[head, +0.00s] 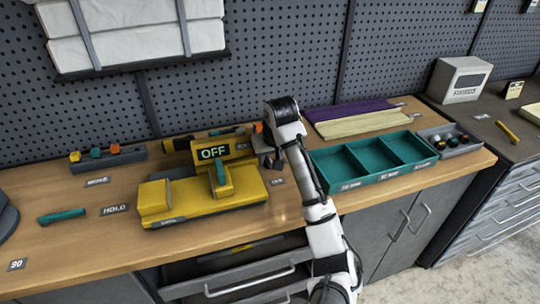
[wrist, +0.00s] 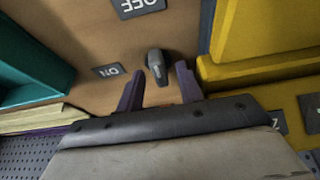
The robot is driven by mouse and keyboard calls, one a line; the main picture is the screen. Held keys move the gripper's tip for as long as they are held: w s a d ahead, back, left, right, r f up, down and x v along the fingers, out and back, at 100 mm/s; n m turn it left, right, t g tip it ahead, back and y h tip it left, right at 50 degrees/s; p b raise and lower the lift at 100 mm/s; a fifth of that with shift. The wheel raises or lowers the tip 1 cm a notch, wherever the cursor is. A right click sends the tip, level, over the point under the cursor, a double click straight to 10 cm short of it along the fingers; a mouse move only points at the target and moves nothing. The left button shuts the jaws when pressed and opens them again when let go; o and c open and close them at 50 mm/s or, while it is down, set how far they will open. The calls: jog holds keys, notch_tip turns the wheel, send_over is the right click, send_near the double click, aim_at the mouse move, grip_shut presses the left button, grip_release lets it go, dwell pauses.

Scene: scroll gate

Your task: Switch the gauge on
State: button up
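The yellow gauge (head: 205,203) stands on the wooden bench, and its display (head: 213,152) reads OFF. In the wrist view a small dark grey switch lever (wrist: 155,66) stands on the bench beside the yellow body (wrist: 260,65). An ON label (wrist: 110,70) and an OFF label (wrist: 138,7) lie near it, upside down in this view. My gripper (wrist: 158,72) is open, with its two purple fingers apart and the lever showing between them. I cannot tell whether they touch it. In the head view my gripper (head: 268,157) is just right of the gauge and hides the lever.
A teal divided tray (head: 372,160) stands to the right of my arm. Purple and cream strips (head: 365,121) lie behind it. A grey box with small balls (head: 450,140) is at the right end. A pegboard wall (head: 285,50) rises behind.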

grip_shut()
dwell(0.4)
jog(key=n, duration=0.2)
jog(key=n+y+p, duration=0.1)
jog(key=n, duration=0.1)
jog(key=shift+w+d+r+n+g+y+p, duration=0.1)
jog(key=shift+n+g+y+p, duration=0.2)
jog(key=shift+n+g, duration=0.1)
jog(key=n+g+y+p, duration=0.1)
jog(key=n, duration=0.3)
jog(key=shift+w+n, duration=0.1)
jog(key=shift+n, duration=0.2)
jog(key=n+g+p, duration=0.1)
jog(key=n+g, duration=0.1)
jog(key=n, duration=0.2)
jog(key=shift+w+d+r+p, duration=0.1)
jog(key=shift+d+p, duration=0.05)
jog(key=shift+p, duration=0.15)
jog(key=shift+w+n+g+p, duration=0.1)
jog(key=shift+n+g+p, duration=0.45)
jog(key=shift+n, duration=1.65)
jog(key=shift+g, duration=0.35)
